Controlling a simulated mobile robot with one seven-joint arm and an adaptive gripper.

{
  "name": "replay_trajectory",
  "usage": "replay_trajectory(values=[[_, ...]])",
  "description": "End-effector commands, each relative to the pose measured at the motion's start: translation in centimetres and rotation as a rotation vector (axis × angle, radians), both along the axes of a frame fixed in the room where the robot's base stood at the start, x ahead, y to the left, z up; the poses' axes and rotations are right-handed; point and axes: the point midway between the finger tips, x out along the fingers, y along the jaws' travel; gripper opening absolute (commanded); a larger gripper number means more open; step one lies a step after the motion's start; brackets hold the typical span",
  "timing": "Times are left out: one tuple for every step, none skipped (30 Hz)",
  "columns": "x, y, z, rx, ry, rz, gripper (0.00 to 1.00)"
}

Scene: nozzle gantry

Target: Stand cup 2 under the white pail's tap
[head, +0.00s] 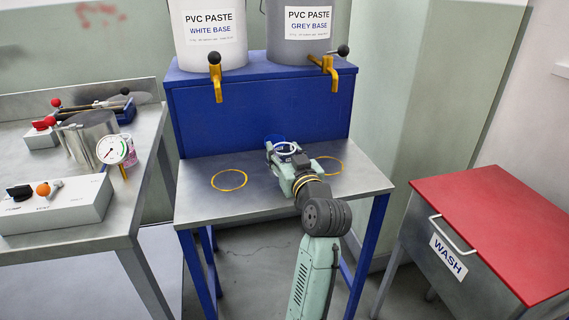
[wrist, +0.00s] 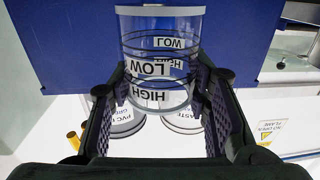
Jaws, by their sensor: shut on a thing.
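My gripper (head: 286,162) is shut on a clear cup (wrist: 160,28), one finger on each side of it in the wrist view. The cup has dark bands and the words LOW and HIGH; I cannot read a number on it. In the head view only part of the cup (head: 276,139) shows past my gripper, between the two yellow rings and nearer the right one. I cannot tell its height above the table. The white pail (head: 209,52) stands on the blue stand at left, its yellow tap (head: 217,82) above the left ring (head: 229,180), which is empty.
The grey pail (head: 307,47) with its tap (head: 329,72) stands at right, over the right ring (head: 329,166). The blue stand (head: 260,110) backs the metal table (head: 200,204). A bench (head: 145,150) with a metal pot is at left, a red-lidded WASH bin (head: 500,225) at right.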

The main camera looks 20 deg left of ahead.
Motion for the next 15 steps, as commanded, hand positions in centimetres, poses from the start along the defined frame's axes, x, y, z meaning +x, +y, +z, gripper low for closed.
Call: replay_trajectory(values=[[-1.2, -0.4, -0.4, -0.003, -0.001, -0.001, 0.19], [-1.8, -0.6, -0.4, -0.004, 0.0, -0.001, 0.19], [-2.7, -0.9, -0.3, -0.004, 0.0, -0.001, 0.19], [-3.3, -1.1, -0.2, -0.003, -0.001, -0.002, 0.19], [-4.0, -1.3, -0.1, -0.003, -0.001, -0.002, 0.19], [-5.0, -1.6, -0.1, -0.003, -0.001, -0.002, 0.19], [-5.7, -1.8, 0.0, -0.004, 0.0, -0.001, 0.19], [-6.4, -2.0, 0.1, -0.002, -0.001, -0.001, 0.19], [-7.3, -2.3, 0.2, -0.004, 0.0, -0.001, 0.19], [-8.1, -2.5, 0.3, -0.003, -0.001, -0.002, 0.19], [-8.8, -2.7, 0.4, -0.002, 0.0, -0.001, 0.19], [-9.7, -3.0, 0.5, -0.002, -0.002, -0.001, 0.19], [-10.4, -3.2, 0.5, -0.002, 0.0, -0.001, 0.19], [-10.3, -3.1, 1.2, -0.005, 0.008, 0.001, 0.19], [-10.4, -3.1, 1.3, -0.006, 0.009, 0.004, 0.19]])
